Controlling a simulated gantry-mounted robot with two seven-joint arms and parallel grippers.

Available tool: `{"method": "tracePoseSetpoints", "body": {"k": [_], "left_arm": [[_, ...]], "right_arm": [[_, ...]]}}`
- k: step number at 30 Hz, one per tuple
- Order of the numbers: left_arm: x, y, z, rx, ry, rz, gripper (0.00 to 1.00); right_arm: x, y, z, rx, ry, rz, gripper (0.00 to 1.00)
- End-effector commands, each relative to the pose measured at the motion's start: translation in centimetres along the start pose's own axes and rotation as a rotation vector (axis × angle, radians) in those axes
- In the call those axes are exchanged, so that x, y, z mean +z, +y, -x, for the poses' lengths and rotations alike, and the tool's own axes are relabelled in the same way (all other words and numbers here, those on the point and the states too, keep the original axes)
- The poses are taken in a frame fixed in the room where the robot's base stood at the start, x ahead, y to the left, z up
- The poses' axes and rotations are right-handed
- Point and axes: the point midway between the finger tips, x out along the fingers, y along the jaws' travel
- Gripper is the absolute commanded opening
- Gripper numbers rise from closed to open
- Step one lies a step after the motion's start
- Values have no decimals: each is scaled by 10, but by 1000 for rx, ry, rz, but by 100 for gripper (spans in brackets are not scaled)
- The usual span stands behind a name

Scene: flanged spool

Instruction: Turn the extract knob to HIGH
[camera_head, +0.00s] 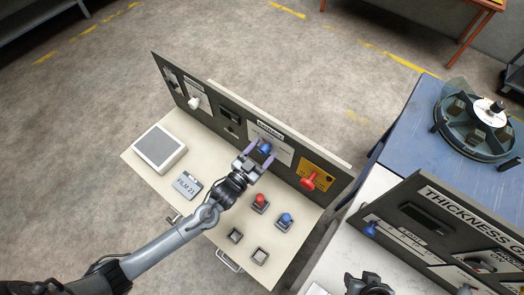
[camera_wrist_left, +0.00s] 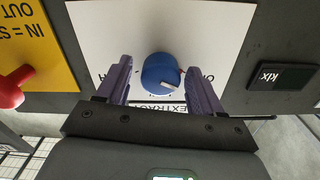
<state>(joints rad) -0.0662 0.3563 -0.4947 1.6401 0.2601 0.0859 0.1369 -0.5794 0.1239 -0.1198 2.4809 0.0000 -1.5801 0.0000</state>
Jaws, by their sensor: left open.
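The picture in the wrist view is upside down, with "EXTRACT" printed below the knob there. The knob's white mark points to the lower right in that view. Lettering on both sides is partly hidden by my fingers. My left gripper (camera_head: 261,154) is open, with one finger on each side of the knob and visible gaps between. A dark part at the bottom edge (camera_head: 368,285) seems to be my right gripper; its fingers are unclear.
A red handle (camera_head: 309,182) on a yellow plate sits right of the knob. Red (camera_head: 260,201) and blue (camera_head: 285,219) buttons stand on the desk below. Another panel (camera_head: 425,225) stands at right.

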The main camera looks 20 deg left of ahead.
Motion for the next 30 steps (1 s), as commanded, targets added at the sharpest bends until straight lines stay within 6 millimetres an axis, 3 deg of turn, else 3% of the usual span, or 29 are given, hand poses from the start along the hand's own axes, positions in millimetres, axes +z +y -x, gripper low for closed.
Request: {"method": "tracePoseSetpoints", "body": {"k": [5, 16, 30], "left_arm": [[0, 0, 0, 0, 0, 0, 67], [0, 0, 0, 0, 1, 0, 12], [-2, 0, 0, -1, 3, -63, 12]], "right_arm": [[0, -1, 0, -3, 0, -4, 43], [0, -2, 0, -6, 0, -7, 43], [0, 0, 3, -1, -2, -1, 43]]}}
